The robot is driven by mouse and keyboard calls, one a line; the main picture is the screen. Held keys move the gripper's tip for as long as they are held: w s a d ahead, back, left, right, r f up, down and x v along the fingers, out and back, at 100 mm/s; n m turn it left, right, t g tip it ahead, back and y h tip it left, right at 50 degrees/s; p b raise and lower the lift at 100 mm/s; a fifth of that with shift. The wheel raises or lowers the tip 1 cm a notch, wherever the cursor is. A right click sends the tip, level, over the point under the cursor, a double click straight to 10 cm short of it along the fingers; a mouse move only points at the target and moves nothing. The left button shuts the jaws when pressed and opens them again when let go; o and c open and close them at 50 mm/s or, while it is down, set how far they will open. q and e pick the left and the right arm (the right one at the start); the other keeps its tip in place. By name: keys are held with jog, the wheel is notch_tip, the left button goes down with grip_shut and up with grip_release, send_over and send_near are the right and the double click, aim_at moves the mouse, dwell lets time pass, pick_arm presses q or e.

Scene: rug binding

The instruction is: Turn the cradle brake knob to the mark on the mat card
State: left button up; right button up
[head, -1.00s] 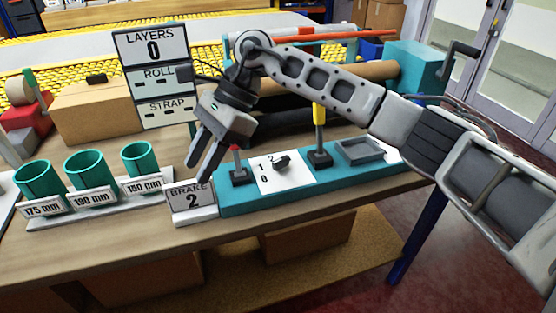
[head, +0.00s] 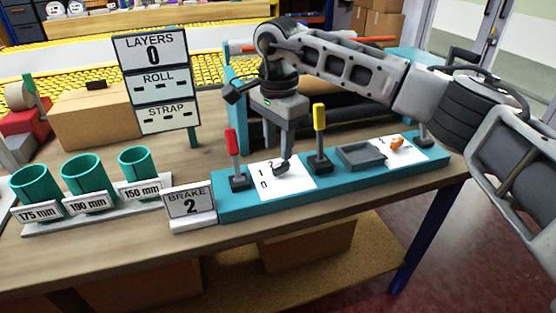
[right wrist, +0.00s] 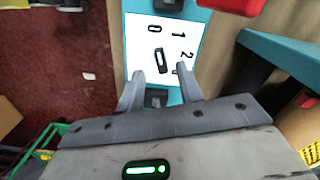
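The brake card (head: 188,204) stands at the bench's front edge and reads BRAKE 2. The small dark knob (right wrist: 161,61) sits on a white dial plate (head: 268,186) with numerals, on the teal panel. In the right wrist view the knob is elongated, near the middle of the plate; 0, 1 and 2 are legible around it, and another numeral is partly hidden by a finger. Which numeral the knob points to is unclear. My right gripper (head: 279,156) points down over the knob. In the wrist view its fingers (right wrist: 160,73) are apart, with the knob between and just beyond the tips. My left gripper is out of view.
A red-handled lever (head: 232,150) stands left of the dial and a yellow-handled lever (head: 319,125) right of it, both close to the gripper. Further right are a grey tray (head: 360,156) and an orange item (head: 397,144). Teal cups (head: 88,175) stand left.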

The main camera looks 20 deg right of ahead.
aim_at(278, 166)
jog(key=shift+f, duration=2.4)
grip_shut()
